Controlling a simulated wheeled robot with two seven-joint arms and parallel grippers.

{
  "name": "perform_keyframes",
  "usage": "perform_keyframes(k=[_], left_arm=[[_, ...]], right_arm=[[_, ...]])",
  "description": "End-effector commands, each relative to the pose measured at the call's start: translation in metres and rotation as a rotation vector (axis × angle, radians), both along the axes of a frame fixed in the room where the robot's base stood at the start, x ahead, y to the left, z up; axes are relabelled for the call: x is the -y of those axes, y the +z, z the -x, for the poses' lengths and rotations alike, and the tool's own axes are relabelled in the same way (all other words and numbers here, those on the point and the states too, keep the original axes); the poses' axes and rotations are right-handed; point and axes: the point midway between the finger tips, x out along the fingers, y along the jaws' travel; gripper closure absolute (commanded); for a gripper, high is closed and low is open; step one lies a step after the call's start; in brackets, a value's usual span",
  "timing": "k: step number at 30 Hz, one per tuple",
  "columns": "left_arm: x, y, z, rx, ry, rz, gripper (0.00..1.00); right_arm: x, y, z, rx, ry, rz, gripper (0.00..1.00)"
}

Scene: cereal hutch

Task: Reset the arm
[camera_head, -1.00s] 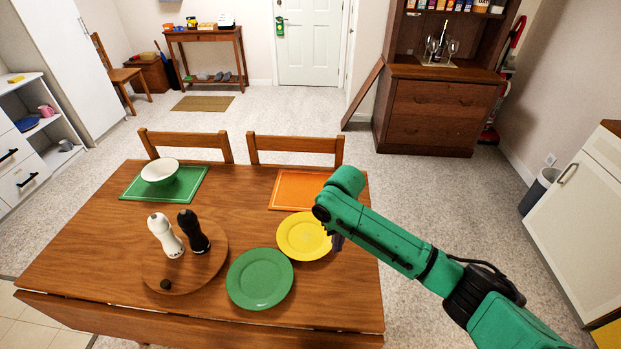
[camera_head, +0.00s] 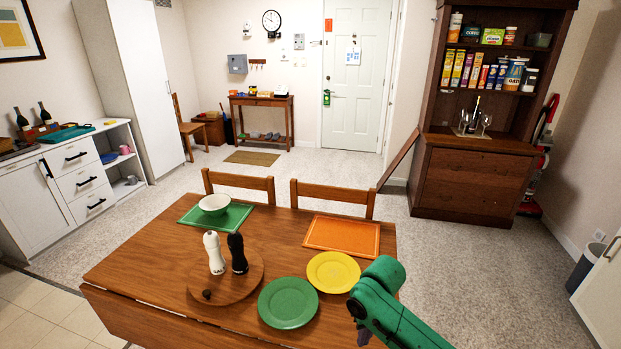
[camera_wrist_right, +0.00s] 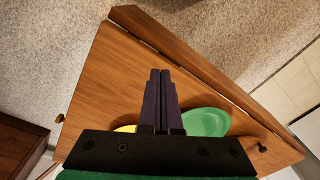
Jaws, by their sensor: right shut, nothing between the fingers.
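My right arm comes in from the lower right in the head view, over the table's right edge. Its gripper (camera_head: 363,337) shows there only as a small dark part below the green wrist. In the wrist view the two dark fingers (camera_wrist_right: 160,74) lie together, shut and empty, above the wooden table (camera_wrist_right: 110,75). A green plate (camera_head: 288,303) and a yellow plate (camera_head: 333,272) lie on the table just left of my right arm. In the wrist view the gripper partly hides the green plate (camera_wrist_right: 206,122) and most of the yellow one. My left gripper is not in view.
A round board (camera_head: 245,290) bears a white mill (camera_head: 214,253) and a black mill (camera_head: 237,252). A white bowl (camera_head: 214,204) stands on a green mat (camera_head: 236,217). An orange mat (camera_head: 342,236) lies bare. Two chairs stand behind. A cereal hutch (camera_head: 470,180) is at the back right.

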Motion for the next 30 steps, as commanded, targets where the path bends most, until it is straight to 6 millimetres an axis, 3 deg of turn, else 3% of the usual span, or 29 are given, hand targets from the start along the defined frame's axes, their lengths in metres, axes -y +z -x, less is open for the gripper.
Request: perform_keyframes(k=[9,14,20,30], left_arm=[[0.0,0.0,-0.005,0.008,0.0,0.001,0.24],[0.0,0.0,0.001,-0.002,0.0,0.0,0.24],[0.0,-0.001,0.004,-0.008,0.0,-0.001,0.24],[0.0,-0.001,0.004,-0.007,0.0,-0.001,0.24]], right_arm=[[-0.029,-0.012,0.037,0.072,0.079,-0.124,1.0],[-0.027,-0.013,0.06,0.135,0.078,-0.176,1.0],[0.002,-0.012,0.09,0.214,0.025,-0.179,1.0],[0.082,-0.006,0.147,0.278,-0.088,-0.038,1.0]])
